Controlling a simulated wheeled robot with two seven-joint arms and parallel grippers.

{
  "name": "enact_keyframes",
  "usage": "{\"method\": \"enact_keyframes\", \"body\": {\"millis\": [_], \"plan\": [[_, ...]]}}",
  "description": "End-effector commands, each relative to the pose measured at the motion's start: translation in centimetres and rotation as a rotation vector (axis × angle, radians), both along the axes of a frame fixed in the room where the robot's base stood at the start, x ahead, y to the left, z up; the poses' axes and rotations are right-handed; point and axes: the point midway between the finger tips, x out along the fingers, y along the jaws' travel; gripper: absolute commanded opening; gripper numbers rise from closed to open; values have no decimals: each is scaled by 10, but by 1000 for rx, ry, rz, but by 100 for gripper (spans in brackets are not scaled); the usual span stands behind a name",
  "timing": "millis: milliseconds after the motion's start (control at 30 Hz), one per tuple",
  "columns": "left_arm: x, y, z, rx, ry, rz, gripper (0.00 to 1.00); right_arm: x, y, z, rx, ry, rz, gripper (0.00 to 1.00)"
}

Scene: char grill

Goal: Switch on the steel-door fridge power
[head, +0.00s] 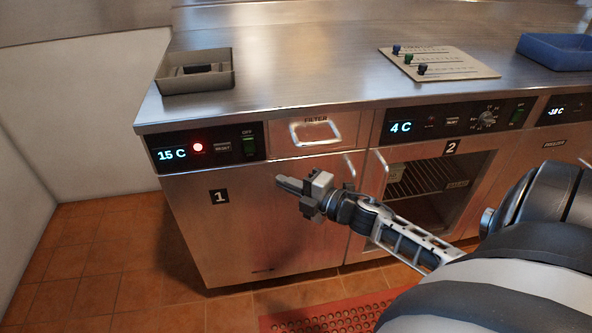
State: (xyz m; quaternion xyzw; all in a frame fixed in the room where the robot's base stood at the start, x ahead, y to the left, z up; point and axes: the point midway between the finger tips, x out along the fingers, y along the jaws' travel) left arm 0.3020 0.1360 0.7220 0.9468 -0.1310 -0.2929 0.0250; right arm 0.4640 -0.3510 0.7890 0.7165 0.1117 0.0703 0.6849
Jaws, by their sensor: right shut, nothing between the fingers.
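The steel-door fridge (222,240), marked 1, has a solid steel door at the left of the counter. Its control panel (180,168) shows 15 C beside a lit red lamp (198,147). I cannot tell which way the switch is tipped. My right gripper (283,183) is shut and empty, in front of the fridge door, below and right of the switch and apart from it. My left gripper is not in view.
A drawer labelled FILTER (308,131) is right of the panel. The glass-door fridge (425,185), marked 2, reads 4 C. A tray (166,86), a board with coloured knobs (470,70) and a blue bin (560,62) are on the steel counter (300,65). A red mat (325,316) lies below.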

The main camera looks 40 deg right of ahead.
Motion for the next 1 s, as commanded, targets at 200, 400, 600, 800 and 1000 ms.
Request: {"method": "enact_keyframes", "body": {"millis": [200,400,600,800,1000], "plan": [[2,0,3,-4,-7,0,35,-19,-5,-2,0,-1,0,0],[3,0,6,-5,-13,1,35,-21,-6,-1,1,-2,0,0],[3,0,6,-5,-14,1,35,-20,-6,-2,1,-1,0,0],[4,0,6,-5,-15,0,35,-20,-5,-2,2,0,-1,0],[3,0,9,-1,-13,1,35,-45,39,-23,322,134,-106,0]]}}
